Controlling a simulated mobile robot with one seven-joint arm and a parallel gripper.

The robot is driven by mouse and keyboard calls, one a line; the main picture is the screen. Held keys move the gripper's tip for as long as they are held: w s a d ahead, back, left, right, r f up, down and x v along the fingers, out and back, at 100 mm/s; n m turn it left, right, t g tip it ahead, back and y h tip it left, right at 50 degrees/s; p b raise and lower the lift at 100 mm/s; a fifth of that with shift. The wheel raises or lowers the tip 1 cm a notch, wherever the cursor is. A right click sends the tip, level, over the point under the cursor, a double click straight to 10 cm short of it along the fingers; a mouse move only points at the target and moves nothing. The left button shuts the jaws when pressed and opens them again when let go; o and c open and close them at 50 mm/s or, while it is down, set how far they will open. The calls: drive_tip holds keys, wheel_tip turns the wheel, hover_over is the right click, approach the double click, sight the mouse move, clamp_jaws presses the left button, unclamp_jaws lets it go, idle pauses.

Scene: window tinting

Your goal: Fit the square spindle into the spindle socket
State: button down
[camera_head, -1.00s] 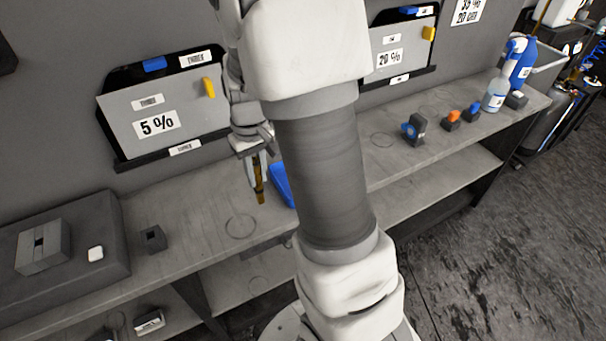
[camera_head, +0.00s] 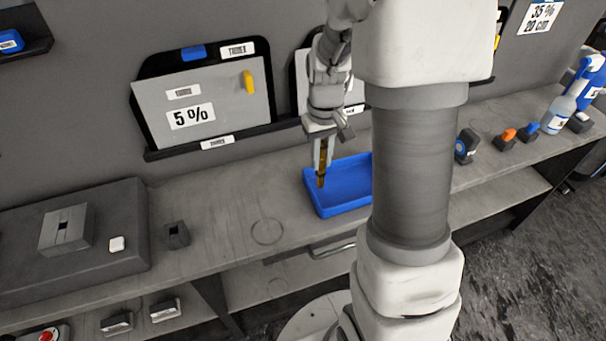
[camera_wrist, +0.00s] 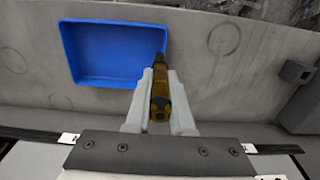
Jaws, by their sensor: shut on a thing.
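My gripper (camera_head: 322,160) is shut on a brown and dark spindle (camera_head: 321,181), which points down from the jaws in the head view. In the wrist view the spindle (camera_wrist: 160,95) lies between the two pale fingers, its far tip by the corner of a blue tray. A small dark block with a square opening (camera_head: 177,236) stands on the bench to the left, apart from the gripper; it looks like the spindle socket. The wrist view shows this block (camera_wrist: 296,72) at the right.
The blue tray (camera_head: 338,206) sits beside and below the spindle and looks empty. A dark raised base (camera_head: 100,268) with a slotted grey block (camera_head: 66,229) and a white button (camera_head: 117,244) stands at far left. The bench between tray and socket is clear.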

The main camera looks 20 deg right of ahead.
drive_tip(key=w+a+f, duration=0.5)
drive_tip(key=f, duration=0.3)
drive_tip(key=shift+f, duration=0.15)
drive_tip(key=shift+a, duration=0.1)
drive_tip(key=shift+f, duration=0.25)
drive_tip(key=c, duration=0.8)
unclamp_jaws()
drive_tip(key=shift+r, duration=0.1)
drive_tip(key=shift+r, duration=0.1)
